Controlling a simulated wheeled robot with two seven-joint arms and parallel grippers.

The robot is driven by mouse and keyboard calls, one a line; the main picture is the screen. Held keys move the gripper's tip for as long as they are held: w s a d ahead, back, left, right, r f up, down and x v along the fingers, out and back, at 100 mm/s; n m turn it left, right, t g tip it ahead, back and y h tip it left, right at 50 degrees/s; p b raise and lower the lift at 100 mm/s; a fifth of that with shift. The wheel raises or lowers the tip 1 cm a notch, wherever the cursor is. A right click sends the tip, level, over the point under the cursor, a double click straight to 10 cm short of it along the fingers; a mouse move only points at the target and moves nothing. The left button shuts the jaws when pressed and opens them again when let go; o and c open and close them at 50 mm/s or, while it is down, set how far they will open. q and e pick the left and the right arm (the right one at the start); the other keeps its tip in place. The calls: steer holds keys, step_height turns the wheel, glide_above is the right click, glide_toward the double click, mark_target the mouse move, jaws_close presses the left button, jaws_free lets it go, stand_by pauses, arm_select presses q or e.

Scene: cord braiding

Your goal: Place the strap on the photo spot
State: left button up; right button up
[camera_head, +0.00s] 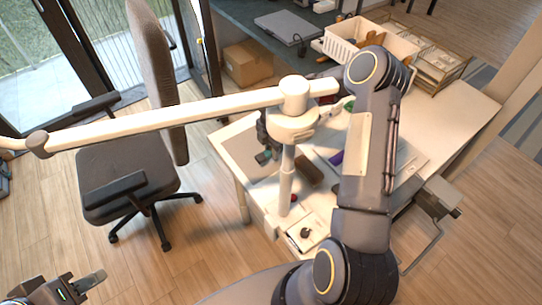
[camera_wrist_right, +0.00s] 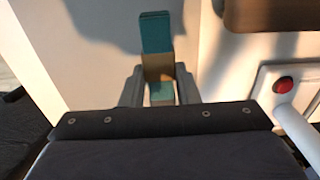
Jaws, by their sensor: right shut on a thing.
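My right gripper (camera_wrist_right: 158,88) is shut on a short teal piece with a tan band (camera_wrist_right: 156,35), which may be the strap. In the head view a small teal bit (camera_head: 263,157) shows below the dark right wrist, over the left part of the table. The lamp-like white arm and post partly hide that area. My left gripper (camera_head: 92,281) is at the bottom left, away from the table; I cannot tell whether it is open. I cannot make out for sure which mark is the photo spot.
The white table (camera_head: 455,115) carries a white basket (camera_head: 345,45), a wire tray (camera_head: 430,65) and a brown block (camera_head: 309,172). A red button (camera_wrist_right: 283,85) sits on a pale box right of the gripper. An office chair (camera_head: 125,180) stands left of the table.

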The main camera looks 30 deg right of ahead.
step_height(320, 180, down, 3)
steer(key=shift+r+b, duration=0.1)
steer(key=shift+b, duration=0.5)
steer(key=shift+r, duration=0.1)
steer(key=o, duration=1)
step_height(320, 180, up, 12)
steer(key=p, duration=0.8)
